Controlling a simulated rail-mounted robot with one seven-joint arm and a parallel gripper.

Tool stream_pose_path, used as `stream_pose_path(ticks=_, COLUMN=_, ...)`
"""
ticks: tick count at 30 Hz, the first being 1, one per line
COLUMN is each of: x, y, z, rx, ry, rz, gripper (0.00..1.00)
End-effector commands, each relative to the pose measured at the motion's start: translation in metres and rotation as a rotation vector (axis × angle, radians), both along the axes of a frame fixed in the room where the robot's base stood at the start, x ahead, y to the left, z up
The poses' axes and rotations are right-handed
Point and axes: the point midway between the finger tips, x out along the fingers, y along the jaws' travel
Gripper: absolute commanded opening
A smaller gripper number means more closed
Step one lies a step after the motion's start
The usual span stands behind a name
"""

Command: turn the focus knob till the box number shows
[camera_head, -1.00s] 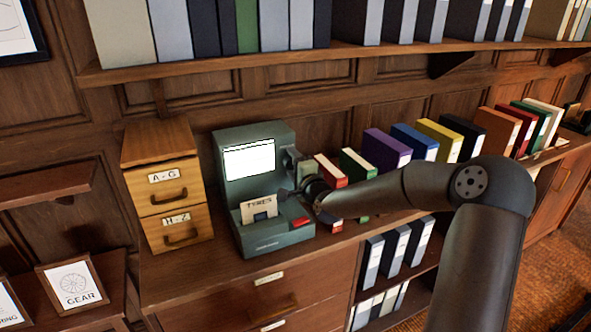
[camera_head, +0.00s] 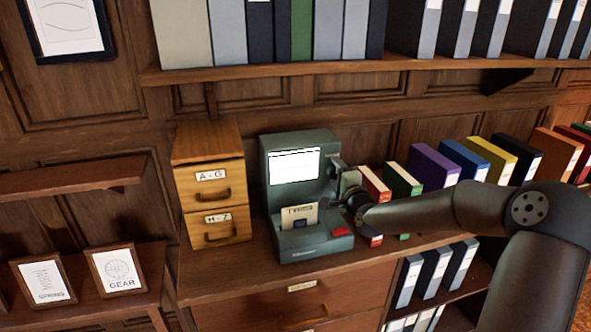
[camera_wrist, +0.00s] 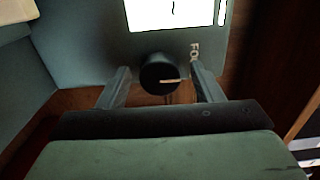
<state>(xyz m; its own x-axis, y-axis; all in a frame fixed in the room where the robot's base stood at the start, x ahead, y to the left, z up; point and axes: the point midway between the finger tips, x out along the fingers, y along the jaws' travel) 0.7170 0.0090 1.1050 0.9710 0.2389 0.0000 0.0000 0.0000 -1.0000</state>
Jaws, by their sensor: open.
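The grey-green reader (camera_head: 310,245) stands on the cabinet, its screen (camera_head: 294,166) lit white. In the wrist view the lower part of the screen (camera_wrist: 172,14) shows a short dark mark, with no readable number. The black focus knob (camera_wrist: 158,76) sits on the reader's side below the screen. Its pale pointer line points right. Part of a "FO" label (camera_wrist: 195,52) shows beside it. My gripper (camera_wrist: 160,67) is open, one finger on each side of the knob, with small gaps visible. In the head view my gripper (camera_head: 338,178) is at the reader's right side and covers the knob.
A card (camera_head: 299,214) stands in the reader's front, beside a red button (camera_head: 340,231). A wooden drawer unit (camera_head: 212,190) marked A-G and H-Z stands left. Coloured binders (camera_head: 440,165) line the cabinet behind my arm. A shelf (camera_head: 350,68) runs above.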

Motion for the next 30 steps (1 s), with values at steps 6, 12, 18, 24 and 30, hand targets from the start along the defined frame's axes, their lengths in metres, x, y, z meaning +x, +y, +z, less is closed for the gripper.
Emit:
stream_pose_path(ticks=6, x=-0.0001, y=0.0011, z=-0.0063, rx=-0.135, ry=-0.036, rz=0.001, gripper=0.6)
stream_pose_path(ticks=12, x=-0.0004, y=0.0016, z=-0.0092, rx=-0.486, ry=-0.124, rz=0.0, gripper=0.6)
stream_pose_path(ticks=18, x=-0.0002, y=0.0013, z=-0.0089, rx=-0.82, ry=-0.206, rz=-0.001, gripper=0.6)
stream_pose_path(ticks=24, x=-0.0001, y=0.0007, z=-0.0028, rx=-1.036, ry=-0.258, rz=-0.001, gripper=0.6)
stream_pose_path(ticks=30, x=0.0001, y=-0.0004, z=0.0006, rx=-1.056, ry=-0.26, rz=-0.001, gripper=0.6)
